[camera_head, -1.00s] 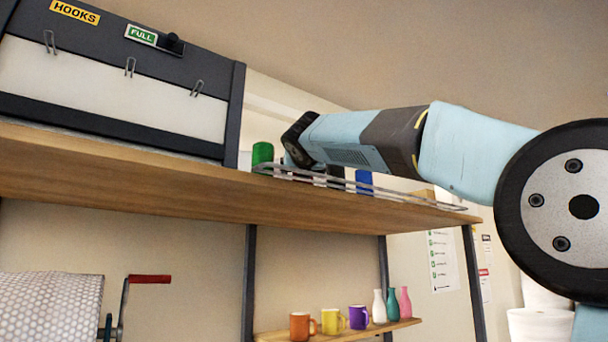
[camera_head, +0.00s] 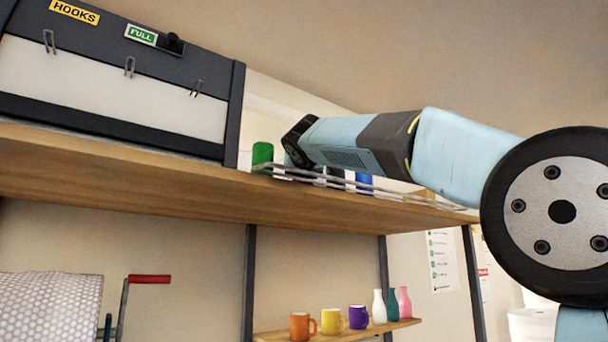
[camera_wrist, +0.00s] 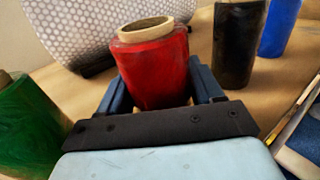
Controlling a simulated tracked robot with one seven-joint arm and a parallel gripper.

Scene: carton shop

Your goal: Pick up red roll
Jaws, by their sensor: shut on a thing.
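The red roll (camera_wrist: 153,65) stands on the wooden shelf top in the wrist view, with a tan cardboard core showing at its upper end. My gripper (camera_wrist: 160,85) has one blue finger on each side of it and is shut on it. Whether the roll's base touches the shelf is hidden by my gripper. In the head view my arm reaches over the high shelf (camera_head: 200,196), and the red roll and my fingers are hidden there behind the arm and wire rail.
A green roll (camera_wrist: 28,125) stands left of my gripper; a black roll (camera_wrist: 237,45) and a blue roll (camera_wrist: 280,25) stand to the right. Bubble wrap (camera_wrist: 85,28) lies behind. A wire rail (camera_head: 330,181) edges the shelf; a box marked HOOKS (camera_head: 110,85) stands left.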

